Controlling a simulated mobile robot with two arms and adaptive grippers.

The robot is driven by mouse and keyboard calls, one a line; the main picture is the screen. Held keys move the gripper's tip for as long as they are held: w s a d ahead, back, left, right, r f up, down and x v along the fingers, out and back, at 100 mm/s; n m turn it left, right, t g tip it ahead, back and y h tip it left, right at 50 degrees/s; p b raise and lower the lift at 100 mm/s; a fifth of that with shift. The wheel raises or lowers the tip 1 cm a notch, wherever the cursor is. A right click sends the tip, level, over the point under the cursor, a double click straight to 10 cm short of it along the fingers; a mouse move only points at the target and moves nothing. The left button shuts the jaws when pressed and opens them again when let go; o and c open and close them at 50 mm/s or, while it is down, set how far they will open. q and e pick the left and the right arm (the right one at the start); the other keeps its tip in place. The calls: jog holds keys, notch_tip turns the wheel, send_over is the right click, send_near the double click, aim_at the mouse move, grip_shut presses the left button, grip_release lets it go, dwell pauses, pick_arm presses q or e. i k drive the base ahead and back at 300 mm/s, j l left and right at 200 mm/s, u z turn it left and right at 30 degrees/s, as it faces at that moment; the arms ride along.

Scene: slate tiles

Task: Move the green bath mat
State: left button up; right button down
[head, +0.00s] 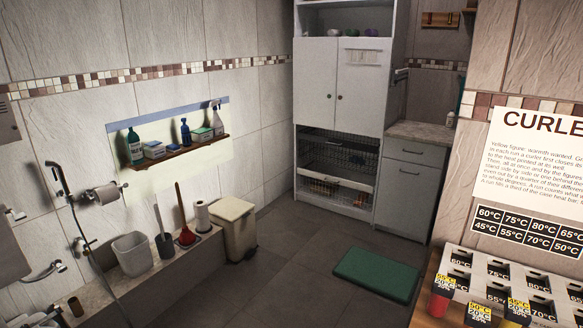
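The green bath mat (376,275) lies flat on the dark tiled floor, right of the middle in the head view. It is in front of the white cabinets, and all of it seems to show. Neither of my grippers is in view, and nothing is touching the mat.
A tall white cabinet (345,85) and a lower drawer unit (403,180) stand behind the mat. A cream bin (235,228) stands left. A wooden counter (425,300) with labelled trays (510,285) is at the right. The floor (285,265) left of the mat is clear.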

aim_at(389, 278)
jog(key=i+j, duration=0.1)
jog(key=i, duration=0.5)
jog(key=i+j+z, duration=0.1)
jog(key=i, duration=0.5)
jog(key=i+j, duration=0.15)
jog(key=i, duration=0.45)
jog(key=i+j+z, duration=0.1)
jog(key=i, duration=0.5)
